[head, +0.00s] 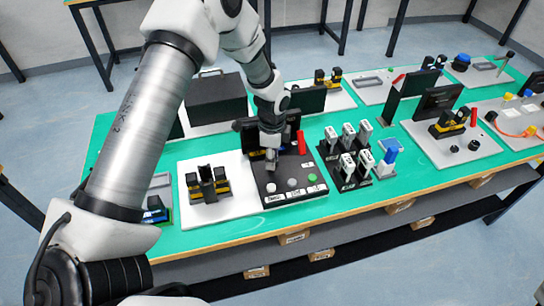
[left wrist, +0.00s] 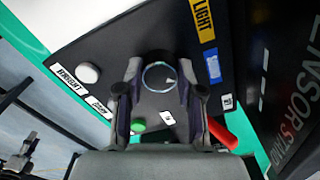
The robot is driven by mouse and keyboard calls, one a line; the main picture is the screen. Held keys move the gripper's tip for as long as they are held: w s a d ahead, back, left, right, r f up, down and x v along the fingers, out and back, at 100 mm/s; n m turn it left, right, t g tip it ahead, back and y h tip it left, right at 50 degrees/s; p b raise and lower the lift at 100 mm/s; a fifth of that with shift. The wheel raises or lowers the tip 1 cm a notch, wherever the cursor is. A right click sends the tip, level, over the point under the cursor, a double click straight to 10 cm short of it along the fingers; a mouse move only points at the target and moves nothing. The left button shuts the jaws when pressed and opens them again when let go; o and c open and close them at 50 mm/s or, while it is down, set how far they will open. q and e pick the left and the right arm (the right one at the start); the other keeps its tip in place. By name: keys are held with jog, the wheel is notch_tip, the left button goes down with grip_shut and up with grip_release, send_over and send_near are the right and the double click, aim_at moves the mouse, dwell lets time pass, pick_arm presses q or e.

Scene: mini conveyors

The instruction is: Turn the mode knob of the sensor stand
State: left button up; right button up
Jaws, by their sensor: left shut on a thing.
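The sensor stand has a black sloped panel (head: 300,171) on the green table, below the middle of the head view. My left gripper (head: 271,165) reaches down onto the panel. In the left wrist view the mode knob (left wrist: 159,76) is a round dark knob with a light rim and a pale pointer mark. My left gripper (left wrist: 160,98) has its fingers on either side of the knob, shut on it. In the head view the gripper hides the knob. The right gripper is not in view.
A white button (left wrist: 88,73) and a green button (left wrist: 138,125) sit on the panel close to the fingers. A red upright part (head: 301,143) stands behind. A black rack of grey-white devices (head: 347,165) is to the right, a yellow-black fixture (head: 208,185) to the left.

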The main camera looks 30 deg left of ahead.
pick_arm(q)
jog(key=shift+s+f+n, duration=0.1)
jog(key=shift+s+n, duration=0.05)
jog(key=shift+n, duration=0.25)
jog(key=shift+n+p, duration=0.65)
jog(key=shift+n, duration=0.35)
jog(key=n+p, duration=0.1)
jog(key=n, duration=0.2)
jog(key=n+p, duration=0.1)
jog(key=n, duration=0.3)
jog(key=shift+p, duration=0.4)
jog(key=shift+s+f+n+p, duration=0.1)
jog(key=shift+n+p, duration=0.5)
jog(key=shift+n, duration=1.3)
jog(key=o, duration=1.2)
jog(key=shift+c, duration=0.2)
